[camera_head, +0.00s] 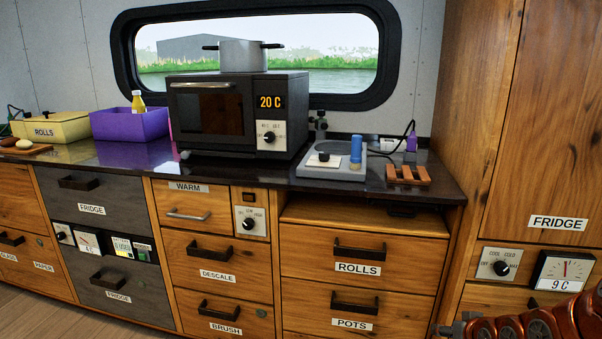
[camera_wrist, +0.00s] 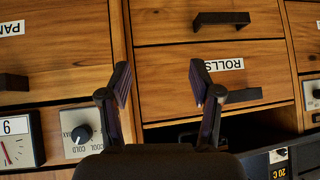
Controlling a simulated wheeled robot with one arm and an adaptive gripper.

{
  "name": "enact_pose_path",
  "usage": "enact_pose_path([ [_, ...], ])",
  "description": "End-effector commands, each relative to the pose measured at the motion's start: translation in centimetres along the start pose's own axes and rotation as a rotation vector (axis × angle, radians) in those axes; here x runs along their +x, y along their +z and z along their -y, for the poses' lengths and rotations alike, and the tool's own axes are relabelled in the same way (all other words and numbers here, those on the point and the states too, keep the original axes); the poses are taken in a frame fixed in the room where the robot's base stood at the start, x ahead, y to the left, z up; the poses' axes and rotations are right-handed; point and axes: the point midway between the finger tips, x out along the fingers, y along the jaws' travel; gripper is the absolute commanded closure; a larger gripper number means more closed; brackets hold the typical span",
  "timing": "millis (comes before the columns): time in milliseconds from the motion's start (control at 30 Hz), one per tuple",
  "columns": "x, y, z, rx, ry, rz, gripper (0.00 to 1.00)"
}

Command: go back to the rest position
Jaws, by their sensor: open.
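My gripper (camera_wrist: 160,82) shows in the wrist view with its two dark fingers spread apart and nothing between them. It faces the wooden drawer fronts, with the ROLLS drawer (camera_wrist: 180,85) behind the fingers. The wrist picture is turned roughly upside down. The ROLLS drawer (camera_head: 360,257) looks shut in the head view.
The dark counter (camera_head: 250,182) carries an oven (camera_head: 238,115) with a pot (camera_head: 242,54) on top, a purple bin (camera_head: 128,124), a yellow ROLLS box (camera_head: 52,128), a hot plate (camera_head: 333,170) and a wooden rack (camera_head: 408,176). A tall fridge cabinet (camera_head: 540,120) stands at the right.

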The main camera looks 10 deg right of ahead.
Motion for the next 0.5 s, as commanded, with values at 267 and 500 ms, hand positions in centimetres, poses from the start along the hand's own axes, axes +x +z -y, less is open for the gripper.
enact_pose_path([
  [267,-4.6,4.7,6.2,-0.113,0.037,0.333,0.36],
  [500,-11.2,9.2,10.8,-0.168,0.066,0.589,0.36],
])
